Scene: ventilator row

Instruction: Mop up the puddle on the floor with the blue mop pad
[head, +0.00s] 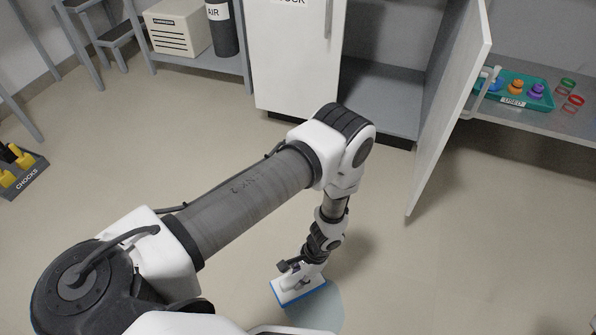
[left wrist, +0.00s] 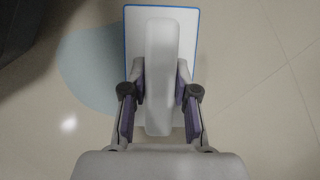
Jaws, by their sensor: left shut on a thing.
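The mop pad (head: 287,294) is a white block with a blue edge, low at the floor in the lower middle of the head view. My left gripper (head: 299,275) is above it and shut on its pale handle. In the left wrist view, both fingers of the left gripper (left wrist: 160,85) press on the sides of the handle (left wrist: 162,50), with the pad (left wrist: 188,40) beyond. The puddle (head: 325,303) is a pale blue-grey patch beside and partly under the pad. It also shows left of the pad in the left wrist view (left wrist: 88,70). My right gripper does not show.
An open cabinet door (head: 450,110) juts out over the floor at right. A teal tray (head: 540,103) with coloured items is on a shelf behind it. A chocks holder (head: 28,175) stands at far left. The floor around the puddle is clear.

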